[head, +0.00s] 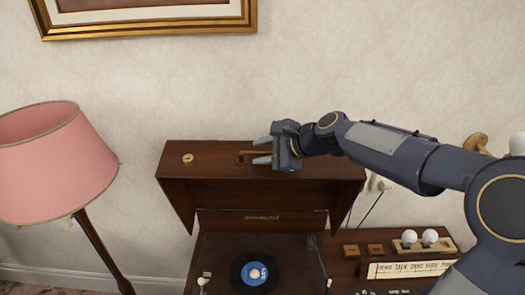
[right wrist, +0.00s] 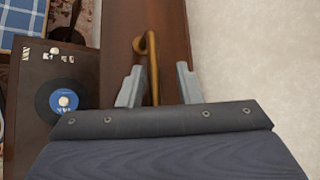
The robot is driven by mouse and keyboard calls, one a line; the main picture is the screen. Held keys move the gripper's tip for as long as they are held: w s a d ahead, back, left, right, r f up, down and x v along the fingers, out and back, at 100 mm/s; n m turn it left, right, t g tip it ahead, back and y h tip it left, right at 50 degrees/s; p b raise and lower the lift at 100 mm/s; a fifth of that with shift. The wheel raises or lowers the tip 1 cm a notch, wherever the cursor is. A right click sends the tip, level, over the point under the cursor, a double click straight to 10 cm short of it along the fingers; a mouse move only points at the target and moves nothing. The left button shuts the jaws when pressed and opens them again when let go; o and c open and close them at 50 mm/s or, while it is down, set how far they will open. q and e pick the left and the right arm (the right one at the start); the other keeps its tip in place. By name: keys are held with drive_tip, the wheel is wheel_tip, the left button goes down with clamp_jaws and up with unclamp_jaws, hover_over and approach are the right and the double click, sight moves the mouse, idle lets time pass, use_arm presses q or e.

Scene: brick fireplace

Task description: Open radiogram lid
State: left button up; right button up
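The radiogram's brown wooden lid (head: 320,172) is raised at the back, and the deck with a record shows below it. A brass handle (head: 245,154) is on the lid's upper part. It also shows in the right wrist view (right wrist: 151,50), running between the two fingers. My right gripper (head: 262,151) is at the lid, its fingers pointing left and spread apart on either side of the handle. In the right wrist view, gaps show between the handle and the fingers (right wrist: 159,75). My left gripper is not in view.
A black record with a blue label (head: 255,273) lies on the deck. A pink lamp (head: 52,165) stands at left. A control panel with a lettered dial (head: 410,269) and white knobs is at right. A gold picture frame (head: 150,27) hangs above.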

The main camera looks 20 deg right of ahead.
drive_tip(key=b+v, duration=0.1)
drive_tip(key=v, duration=0.6)
drive_tip(key=shift+s+d+r, duration=0.2)
drive_tip(key=shift+s+d, duration=0.05)
drive_tip(key=s+f+n+g+h, duration=0.1)
drive_tip(key=s+f+n, duration=0.4)
drive_tip(key=s, duration=0.4)
drive_tip(key=s+a+f+n+g+h, duration=0.1)
drive_tip(key=s+f+n, duration=0.5)
drive_tip(key=s, duration=0.3)
drive_tip(key=s+f+n+g+h, duration=0.1)
drive_tip(key=s+f+n, duration=0.4)
drive_tip(key=s, duration=0.4)
drive_tip(key=shift+a+f+g+b, duration=0.3)
drive_tip(key=shift+a+f, duration=0.05)
